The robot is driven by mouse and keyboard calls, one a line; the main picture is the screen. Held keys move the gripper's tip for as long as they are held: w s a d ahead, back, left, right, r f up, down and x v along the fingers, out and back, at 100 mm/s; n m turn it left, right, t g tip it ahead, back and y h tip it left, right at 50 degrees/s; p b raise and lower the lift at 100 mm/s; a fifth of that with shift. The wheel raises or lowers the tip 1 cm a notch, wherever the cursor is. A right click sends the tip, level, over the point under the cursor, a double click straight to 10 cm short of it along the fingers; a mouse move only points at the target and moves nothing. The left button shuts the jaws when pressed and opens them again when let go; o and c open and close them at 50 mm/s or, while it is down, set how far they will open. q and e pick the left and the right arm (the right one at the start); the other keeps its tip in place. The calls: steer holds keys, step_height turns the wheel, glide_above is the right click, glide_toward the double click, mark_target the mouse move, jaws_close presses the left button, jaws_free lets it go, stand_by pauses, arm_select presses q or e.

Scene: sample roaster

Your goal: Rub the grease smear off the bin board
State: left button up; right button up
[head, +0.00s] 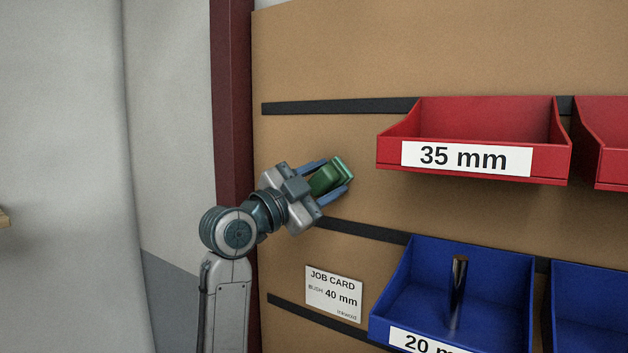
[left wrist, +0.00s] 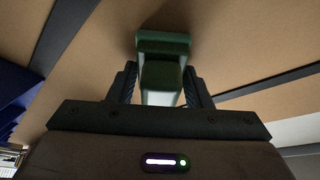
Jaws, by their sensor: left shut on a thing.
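The bin board (head: 340,55) is a tan upright panel with dark horizontal rails. My left gripper (head: 335,180) is shut on a green block-like eraser (head: 326,179), held at the board between the rails, left of the red bin. In the left wrist view the green eraser (left wrist: 162,75) sits between the fingers, its wide head facing the board; whether it touches the board I cannot tell. No grease smear shows clearly in either view; it may be hidden behind the eraser or gripper. My right gripper is not in view.
A red bin (head: 470,170) marked 35 mm juts out to the right of the gripper. Below it is a blue bin (head: 400,300) holding a dark cylinder (head: 457,290). A job card (head: 334,293) reading 40 mm is on the board below the gripper. A dark red post (head: 232,90) edges the board.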

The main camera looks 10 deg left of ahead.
mark_target(367, 176)
arm_select(q)
steer(key=shift+s+d, duration=0.3)
steer(key=shift+d, duration=0.65)
steer(key=shift+s+d+b, duration=0.15)
steer(key=shift+s+d, duration=0.1)
steer(key=shift+d, duration=0.35)
steer(key=shift+s+d+b, duration=0.15)
steer(key=shift+s+d, duration=0.1)
steer(key=shift+d, duration=0.35)
steer(key=shift+s+d, duration=0.15)
steer(key=shift+d, duration=0.4)
steer(key=shift+w+a+b, duration=0.2)
steer(key=shift+w+a, duration=0.1)
steer(key=shift+a, duration=0.5)
steer(key=shift+w+a+b, duration=0.15)
steer(key=shift+w+a, duration=0.1)
steer(key=shift+a, duration=0.55)
steer(key=shift+w+a, duration=0.35)
steer(key=shift+a, duration=0.5)
steer(key=shift+w+a, duration=0.3)
steer(key=shift+a, duration=0.55)
steer(key=shift+w+a+b, duration=0.1)
steer(key=shift+a+b, duration=0.25)
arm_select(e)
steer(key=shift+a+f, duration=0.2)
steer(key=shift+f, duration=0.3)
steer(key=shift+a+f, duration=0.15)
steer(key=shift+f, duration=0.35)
